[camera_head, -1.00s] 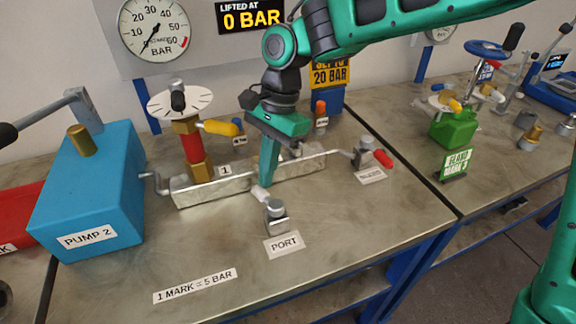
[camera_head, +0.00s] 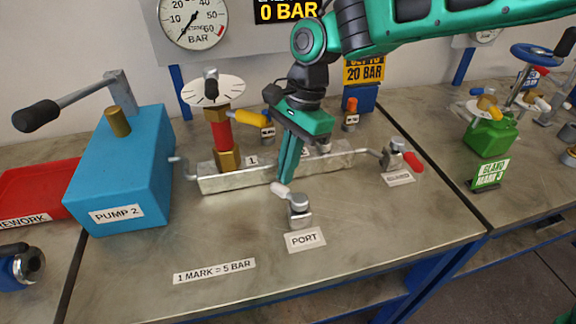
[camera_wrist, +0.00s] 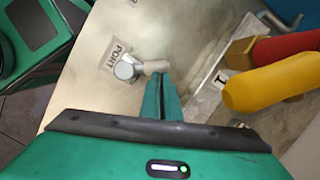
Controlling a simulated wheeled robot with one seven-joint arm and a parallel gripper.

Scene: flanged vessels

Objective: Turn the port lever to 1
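The port lever (camera_head: 298,205) is a grey valve knob on a small block, with a white-tipped handle (camera_head: 280,188) pointing to the upper left, towards the silver manifold. A PORT label (camera_head: 305,239) lies in front of it. My gripper (camera_head: 285,180) points down just behind the white tip. Its two fingers look closed together. In the wrist view the fingertips (camera_wrist: 161,77) are right at the white handle (camera_wrist: 157,66), touching or nearly so; the grey knob (camera_wrist: 128,68) is to the left. A label 1 (camera_head: 252,161) stands by the manifold's left part.
The manifold (camera_head: 235,183) runs behind the lever. A yellow-handled valve (camera_head: 248,118) and red column stand behind it. A red-handled lever (camera_head: 410,160) is to the right, blue PUMP 2 (camera_head: 120,180) to the left. The gauge board reads 0 BAR (camera_head: 287,11).

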